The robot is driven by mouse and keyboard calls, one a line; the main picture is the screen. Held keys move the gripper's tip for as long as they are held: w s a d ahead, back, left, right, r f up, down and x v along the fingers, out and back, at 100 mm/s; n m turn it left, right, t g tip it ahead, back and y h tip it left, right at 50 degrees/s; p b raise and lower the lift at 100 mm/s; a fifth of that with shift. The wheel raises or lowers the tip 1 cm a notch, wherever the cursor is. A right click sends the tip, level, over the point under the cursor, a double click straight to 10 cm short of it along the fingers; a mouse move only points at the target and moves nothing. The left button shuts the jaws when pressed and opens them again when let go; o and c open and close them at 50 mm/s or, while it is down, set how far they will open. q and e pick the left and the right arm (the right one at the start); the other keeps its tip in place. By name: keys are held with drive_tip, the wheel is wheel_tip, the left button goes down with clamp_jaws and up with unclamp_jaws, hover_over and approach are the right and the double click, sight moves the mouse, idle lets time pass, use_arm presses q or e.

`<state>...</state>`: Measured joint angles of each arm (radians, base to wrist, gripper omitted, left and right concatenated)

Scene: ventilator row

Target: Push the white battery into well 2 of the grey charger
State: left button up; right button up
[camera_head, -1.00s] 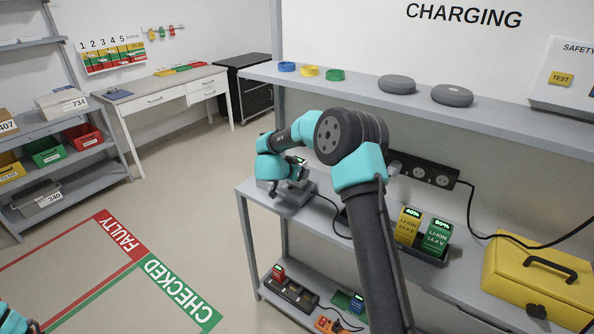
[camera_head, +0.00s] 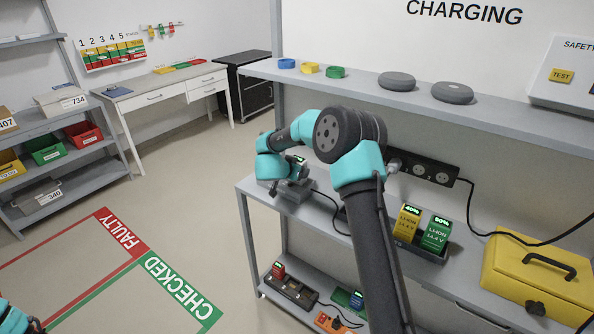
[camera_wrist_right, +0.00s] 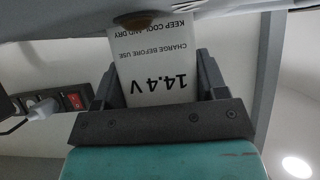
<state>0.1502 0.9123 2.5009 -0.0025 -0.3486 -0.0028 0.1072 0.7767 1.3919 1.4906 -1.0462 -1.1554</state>
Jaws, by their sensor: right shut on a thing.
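My right gripper (camera_head: 292,184) is shut on the white battery (camera_wrist_right: 158,72), which reads 14.4 V in the right wrist view. In the head view the battery is mostly hidden by the gripper and wrist; a small green-lit display (camera_head: 300,158) shows there. The grey charger (camera_head: 291,207) is at the left end of the bench, directly below the gripper. Its wells are hidden, so I cannot tell which one the battery is over or how deep it sits.
A dark charger (camera_head: 432,253) holds a yellow battery (camera_head: 407,223) and a green battery (camera_head: 435,235). A yellow case (camera_head: 540,275) stands at the right of the bench (camera_head: 458,291). A power strip (camera_head: 430,173) and cables are behind. An upper shelf (camera_head: 420,103) overhangs the bench.

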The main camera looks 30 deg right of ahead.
drive_tip(key=shift+f, duration=0.1)
drive_tip(key=o, duration=1.4)
drive_tip(key=shift+c, duration=0.2)
drive_tip(key=shift+a, duration=0.1)
drive_tip(key=v, duration=1.7)
drive_tip(key=shift+a, duration=0.15)
